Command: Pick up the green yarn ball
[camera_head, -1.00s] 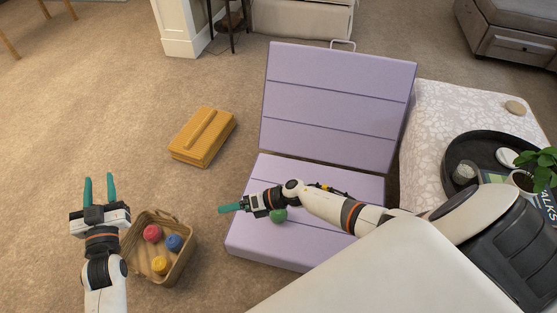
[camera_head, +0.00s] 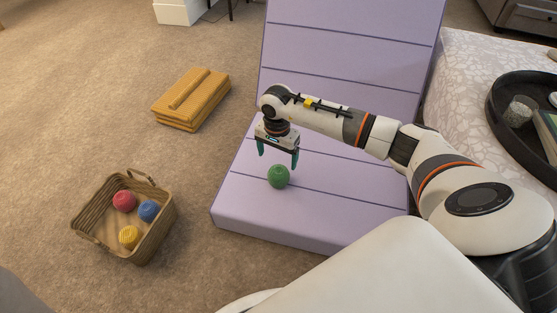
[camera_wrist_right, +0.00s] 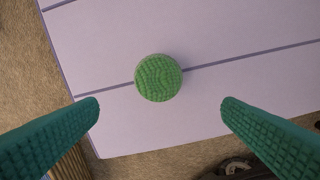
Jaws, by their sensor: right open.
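The green yarn ball (camera_head: 278,176) rests on the seat panel of the lilac folding mat (camera_head: 250,207). In the right wrist view the ball (camera_wrist_right: 158,78) lies between and beyond the two fingertips, apart from both. My right gripper (camera_head: 278,158) points down with its teal fingers spread, just above and behind the ball in the head view. Its fingers also show at the lower left and right of the wrist view (camera_wrist_right: 160,104), with nothing between them. My left gripper is outside the view.
A wicker basket (camera_head: 160,223) on the carpet at left holds a red, a blue and a yellow yarn ball. A mustard folded block (camera_head: 190,100) lies behind it. A patterned table (camera_head: 462,75) with a black tray (camera_head: 500,122) stands at right. The mat around the ball is clear.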

